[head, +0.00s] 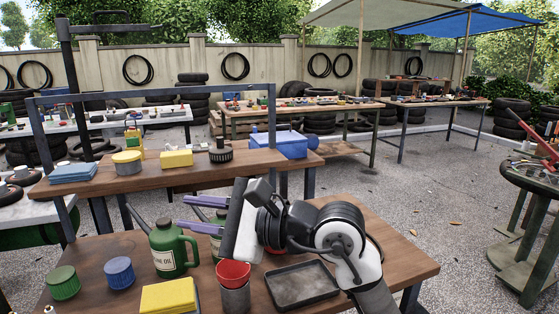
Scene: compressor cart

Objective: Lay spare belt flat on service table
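My gripper (182,212) reaches left above the near wooden table (410,262). Its two purple fingers are apart, with nothing seen held between them. I cannot make out a spare belt for certain. Black loops (235,66) hang on the far wall, but I cannot tell whether they are belts or tyres. The near table may be the service table; the view does not settle this. My arm hides part of its top.
A raised shelf (100,187) stands behind. The table's right end is bare.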

